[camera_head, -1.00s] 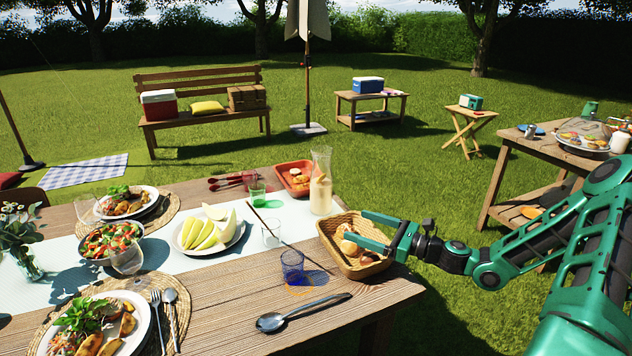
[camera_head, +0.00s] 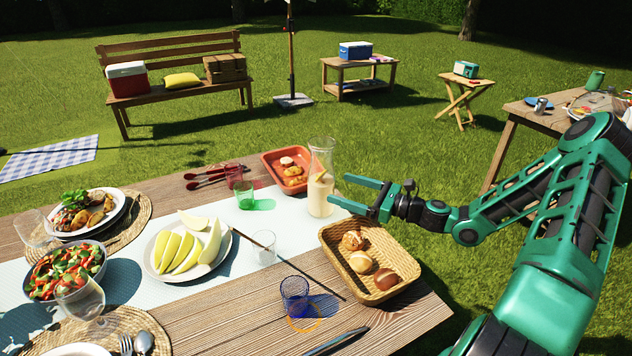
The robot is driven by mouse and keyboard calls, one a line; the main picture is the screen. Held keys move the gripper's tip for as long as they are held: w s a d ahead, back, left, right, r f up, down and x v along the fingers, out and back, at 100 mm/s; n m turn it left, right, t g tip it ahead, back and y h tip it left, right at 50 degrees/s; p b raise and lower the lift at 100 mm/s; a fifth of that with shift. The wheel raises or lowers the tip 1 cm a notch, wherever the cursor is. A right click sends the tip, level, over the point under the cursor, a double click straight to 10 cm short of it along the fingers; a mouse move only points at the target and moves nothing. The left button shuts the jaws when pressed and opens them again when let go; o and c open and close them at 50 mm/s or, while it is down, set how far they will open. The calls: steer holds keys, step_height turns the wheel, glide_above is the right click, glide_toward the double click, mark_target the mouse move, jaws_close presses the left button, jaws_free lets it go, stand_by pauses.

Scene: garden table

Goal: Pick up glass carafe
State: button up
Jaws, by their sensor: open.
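The glass carafe (camera_head: 320,190) stands upright near the far right edge of the garden table. It is clear, with a narrow neck and a pale drink in its lower part. My gripper (camera_head: 338,189) is open, with its two green fingers pointing left toward the carafe. The fingertips are at the carafe's right side in the picture. I cannot tell whether they touch it or how far apart in depth they are. Nothing shows between the fingers.
A wicker basket (camera_head: 331,258) of bread lies just below my gripper. An orange tray (camera_head: 266,160) with food is left of the carafe. Green (camera_head: 245,197), clear (camera_head: 264,250) and blue (camera_head: 294,296) glasses and a melon plate (camera_head: 228,240) stand nearby.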

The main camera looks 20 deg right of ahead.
mark_target(310, 179)
steer(key=x, duration=0.7)
steer(key=shift+f+x, duration=0.15)
steer(key=shift+x, duration=1.15)
steer(key=shift+f+x, duration=0.1)
steer(key=shift+x, duration=1.2)
steer(key=shift+s+r, duration=0.1)
steer(key=c, duration=2.1)
